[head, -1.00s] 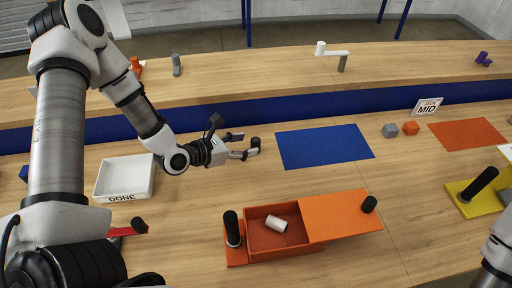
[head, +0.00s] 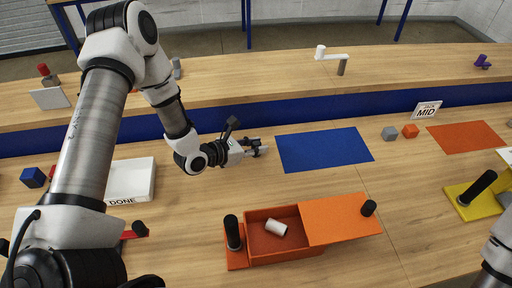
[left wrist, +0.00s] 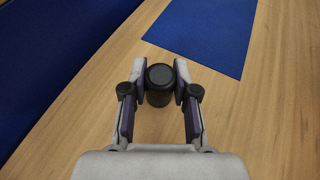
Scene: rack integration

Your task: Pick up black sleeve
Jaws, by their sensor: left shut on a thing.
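The black sleeve is a short dark cylinder (left wrist: 159,96) standing upright between my left fingertips in the left wrist view. In the head view it is mostly hidden among the fingers, left of the blue mat. My left gripper (head: 257,147) is shut on the sleeve, low over the wood table; whether the sleeve still touches the table cannot be told. My right gripper is out of view.
The blue mat (head: 323,149) lies just right of the gripper. An orange box (head: 285,255) with a white cylinder (head: 276,227) inside and a black post (head: 232,232) stands in front. A white DONE tray (head: 146,178) is at left.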

